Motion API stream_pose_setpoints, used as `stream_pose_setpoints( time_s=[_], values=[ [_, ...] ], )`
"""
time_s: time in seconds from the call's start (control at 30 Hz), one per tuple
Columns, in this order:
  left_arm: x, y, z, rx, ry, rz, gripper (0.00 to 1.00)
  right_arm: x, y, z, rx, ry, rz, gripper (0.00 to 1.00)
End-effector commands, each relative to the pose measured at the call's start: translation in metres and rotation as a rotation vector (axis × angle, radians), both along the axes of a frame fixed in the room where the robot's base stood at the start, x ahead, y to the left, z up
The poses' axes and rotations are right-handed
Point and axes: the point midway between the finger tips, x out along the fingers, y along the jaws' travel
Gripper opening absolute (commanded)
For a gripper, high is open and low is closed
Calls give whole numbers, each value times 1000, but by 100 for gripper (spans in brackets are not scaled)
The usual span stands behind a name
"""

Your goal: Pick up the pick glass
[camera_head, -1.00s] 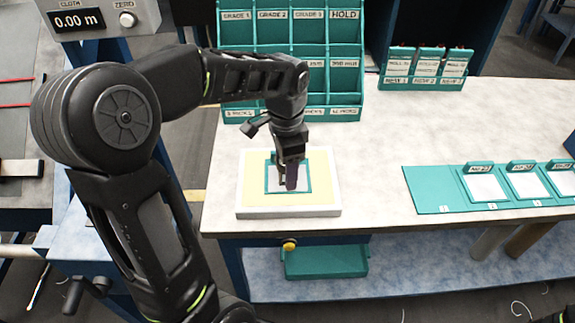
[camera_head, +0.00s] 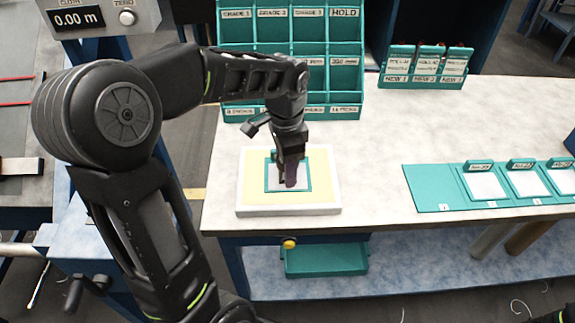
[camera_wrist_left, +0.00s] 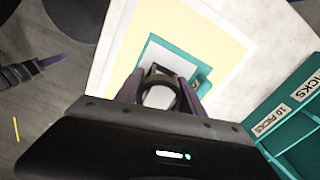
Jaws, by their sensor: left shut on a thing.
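The pick glass (camera_wrist_left: 158,94) shows in the left wrist view as a small dark frame with a round ring, between the purple fingers of my left gripper (camera_wrist_left: 160,92). The gripper is shut on it. In the head view my left gripper (camera_head: 288,183) points down over the teal-bordered white square on the light pad (camera_head: 325,207), and its fingers hide most of the glass. I cannot tell whether the glass touches the pad. My right gripper (camera_wrist_left: 48,63) seems to show at the left of the left wrist view; its opening is unclear.
A teal rack of labelled compartments (camera_head: 345,62) stands behind the pad. A teal strip with several white cards (camera_head: 440,190) lies to the right. A small teal holder (camera_head: 425,80) stands at the back right. The table (camera_head: 375,150) between them is clear.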

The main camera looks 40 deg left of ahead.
Motion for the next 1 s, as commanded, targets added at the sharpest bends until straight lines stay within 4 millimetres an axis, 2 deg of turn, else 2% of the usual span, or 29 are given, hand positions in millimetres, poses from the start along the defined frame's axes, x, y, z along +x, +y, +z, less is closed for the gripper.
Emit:
stream_pose_setpoints(
  time_s=[0.03, 0.3, 0.63, 0.77, 1.0],
  values=[
    [0, 0, 0, 0, 0, 0, 25, 0, 0, 0, 0, 0, 0, 36],
    [0, 0, 0, 0, 0, 0, 4, 0, 0, 0, 0, 0, 0, 36],
    [1, 0, 7, 0, -3, 0, 4, 0, 0, -1, 0, 0, 0, 36],
    [1, 0, 24, 1, -5, 0, 4, 0, 0, -3, 1, -1, 0, 36],
    [1, 0, 71, 1, -6, -1, 4, 1, 0, -6, 2, -3, 0, 36]
  ],
)
